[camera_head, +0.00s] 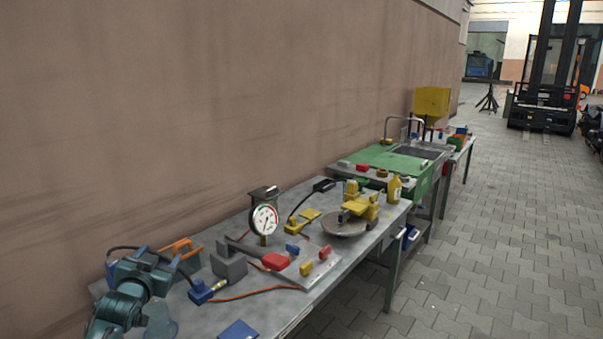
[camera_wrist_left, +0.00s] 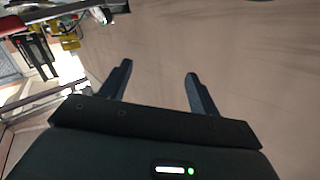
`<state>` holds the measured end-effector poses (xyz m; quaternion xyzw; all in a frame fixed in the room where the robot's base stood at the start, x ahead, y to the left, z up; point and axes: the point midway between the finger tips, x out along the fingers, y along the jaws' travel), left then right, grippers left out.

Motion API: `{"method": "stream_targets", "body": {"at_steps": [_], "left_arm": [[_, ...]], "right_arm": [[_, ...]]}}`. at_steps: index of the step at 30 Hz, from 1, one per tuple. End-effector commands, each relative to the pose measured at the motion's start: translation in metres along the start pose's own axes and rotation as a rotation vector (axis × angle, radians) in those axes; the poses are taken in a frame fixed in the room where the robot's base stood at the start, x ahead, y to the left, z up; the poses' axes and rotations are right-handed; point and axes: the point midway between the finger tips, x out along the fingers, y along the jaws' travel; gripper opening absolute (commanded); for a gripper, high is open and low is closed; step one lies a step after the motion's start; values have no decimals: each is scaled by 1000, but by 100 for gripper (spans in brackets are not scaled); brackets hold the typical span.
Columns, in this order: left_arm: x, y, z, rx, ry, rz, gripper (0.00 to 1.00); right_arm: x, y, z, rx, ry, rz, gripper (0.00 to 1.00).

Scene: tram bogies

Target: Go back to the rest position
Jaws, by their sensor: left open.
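My left gripper (camera_wrist_left: 158,70) is open and empty in the left wrist view, its two dark fingers apart with only brown wall behind them. My right gripper shows in neither view.
A grey workbench (camera_head: 342,268) runs along the brown wall (camera_head: 180,110). It holds a dial gauge (camera_head: 264,219), a grey block (camera_head: 229,266), a red block (camera_head: 275,261) and yellow tools. A green sink unit (camera_head: 376,158) stands beyond. The paved floor (camera_head: 500,230) is open at right.

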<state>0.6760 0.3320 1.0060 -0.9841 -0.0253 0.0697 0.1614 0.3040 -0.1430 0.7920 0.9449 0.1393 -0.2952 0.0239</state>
Motion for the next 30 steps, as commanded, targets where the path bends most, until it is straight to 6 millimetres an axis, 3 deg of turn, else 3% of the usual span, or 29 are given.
{"method": "stream_targets", "body": {"at_steps": [5, 8, 11, 15, 18, 22, 25, 30], "left_arm": [[-44, 58, 59, -4, -65, 90, 62], [-81, 95, 96, -17, -113, 153, 62], [-131, 136, 132, -43, -170, 222, 62], [-215, 185, 172, -101, -259, 315, 62], [-271, 210, 187, -147, -317, 364, 62], [-323, 228, 194, -196, -373, 401, 62], [-345, 234, 195, -219, -397, 416, 62], [-356, 237, 195, -230, -410, 422, 62]], "right_arm": [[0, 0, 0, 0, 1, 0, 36], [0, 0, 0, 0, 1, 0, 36], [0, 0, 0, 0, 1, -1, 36], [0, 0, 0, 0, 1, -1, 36], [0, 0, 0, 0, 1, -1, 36], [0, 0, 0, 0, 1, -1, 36], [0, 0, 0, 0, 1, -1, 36], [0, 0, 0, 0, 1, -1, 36]]}}
